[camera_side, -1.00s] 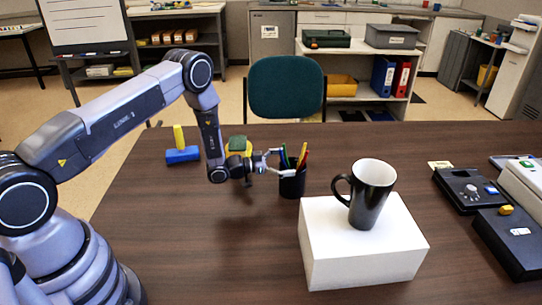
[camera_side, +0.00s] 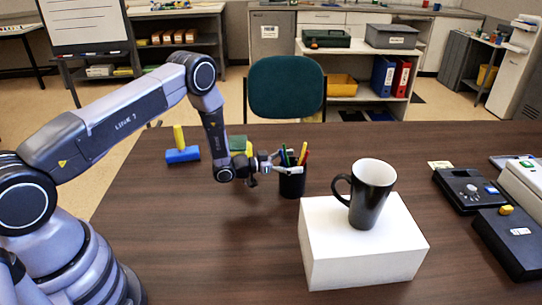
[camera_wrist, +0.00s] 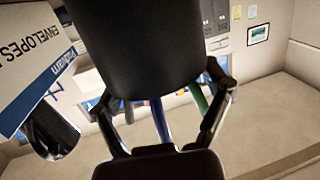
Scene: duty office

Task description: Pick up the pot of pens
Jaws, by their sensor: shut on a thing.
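The pot of pens (camera_side: 291,184) is a black cylinder holding several coloured pens. It stands upright at the middle of the table, and I see no clear gap under it. My gripper (camera_side: 279,163) reaches it from the left, near its rim, and is shut on it. In the wrist view, which looks upside down, the dark pot (camera_wrist: 140,45) fills the top middle, with blue and green pens hanging below. The fingers of my gripper (camera_wrist: 165,100) lie on both sides of it. The exact finger contacts are partly hidden.
A black mug (camera_side: 372,195) stands on a white box (camera_side: 350,255) just right of the pot. The box shows envelope lettering in the wrist view (camera_wrist: 35,60). A blue and yellow block (camera_side: 183,155) and a green-topped yellow thing (camera_side: 238,145) lie behind my wrist.

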